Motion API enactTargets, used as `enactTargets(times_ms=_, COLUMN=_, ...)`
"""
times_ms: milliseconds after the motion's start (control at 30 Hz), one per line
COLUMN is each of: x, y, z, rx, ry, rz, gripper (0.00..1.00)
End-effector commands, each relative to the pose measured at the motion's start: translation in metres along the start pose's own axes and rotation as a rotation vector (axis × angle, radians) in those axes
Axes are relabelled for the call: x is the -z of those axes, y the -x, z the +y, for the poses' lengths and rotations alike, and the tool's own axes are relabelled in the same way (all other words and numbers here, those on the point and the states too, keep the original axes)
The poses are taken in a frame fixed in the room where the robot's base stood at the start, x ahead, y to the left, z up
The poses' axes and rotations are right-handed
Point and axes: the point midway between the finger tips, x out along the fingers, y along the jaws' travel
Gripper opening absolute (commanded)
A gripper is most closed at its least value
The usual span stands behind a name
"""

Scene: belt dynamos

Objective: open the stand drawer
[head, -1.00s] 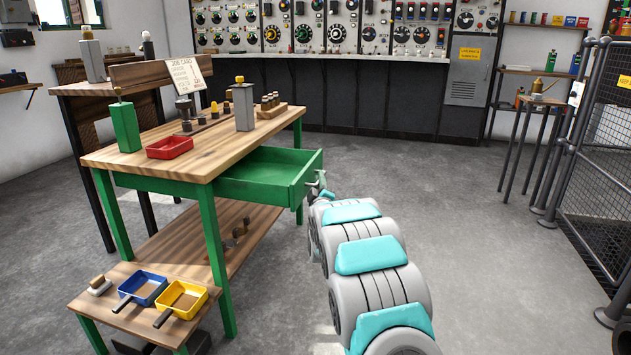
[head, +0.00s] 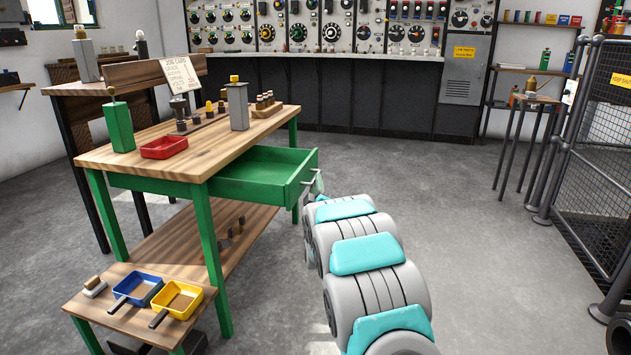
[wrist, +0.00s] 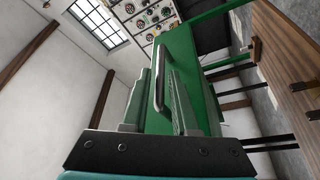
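The stand is a wooden-topped bench (head: 215,152) with green legs. Its green drawer (head: 262,188) is pulled well out to the right, and the inside looks empty. The drawer's metal bar handle (head: 309,181) is on its front. My gripper (head: 319,186) is just off that front, small and partly hidden behind my arm in the head view. In the wrist view my gripper (wrist: 160,92) has its two fingers apart. The handle (wrist: 160,78) shows between them, with a gap visible beside it. The green drawer front (wrist: 180,50) lies beyond.
A red tray (head: 164,147), a green block (head: 118,127) and a grey block (head: 238,106) stand on the bench top. Blue (head: 138,291) and yellow (head: 178,300) trays sit on a low shelf at front left.

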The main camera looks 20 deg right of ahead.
Motion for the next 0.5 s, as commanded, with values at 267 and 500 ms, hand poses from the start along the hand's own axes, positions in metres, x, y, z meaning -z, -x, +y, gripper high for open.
enactTargets(times_ms=267, x=-0.001, y=0.038, z=0.0, rx=0.0, ry=0.0, rz=-0.002, gripper=0.27)
enactTargets(times_ms=500, x=-0.001, y=0.05, z=0.0, rx=0.0, ry=0.0, rz=-0.002, gripper=0.27)
